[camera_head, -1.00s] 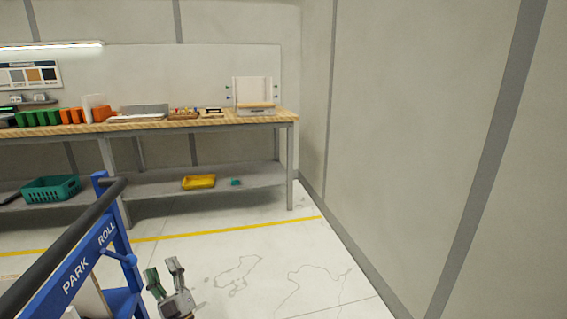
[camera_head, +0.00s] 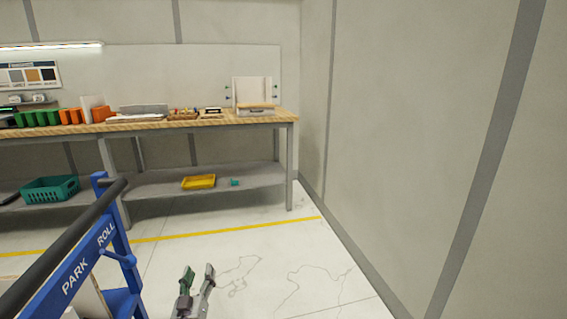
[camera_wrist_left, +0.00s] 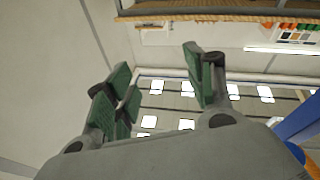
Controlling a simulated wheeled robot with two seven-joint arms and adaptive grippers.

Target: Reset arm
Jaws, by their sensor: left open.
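My left gripper (camera_head: 197,272) is at the bottom of the head view, to the right of the blue cart, with its fingers pointing up. Its fingers are apart and nothing is between them. In the left wrist view the left gripper (camera_wrist_left: 160,88) shows green finger pads spread apart, with only the room behind them. My right gripper is not in view.
A blue cart (camera_head: 75,275) marked PARK ROLL, with a dark handle bar, stands at the lower left. A workbench (camera_head: 200,122) with bins and tools runs along the back wall. Its lower shelf holds a teal basket (camera_head: 50,189) and a yellow tray (camera_head: 199,182). The floor right of the gripper is clear.

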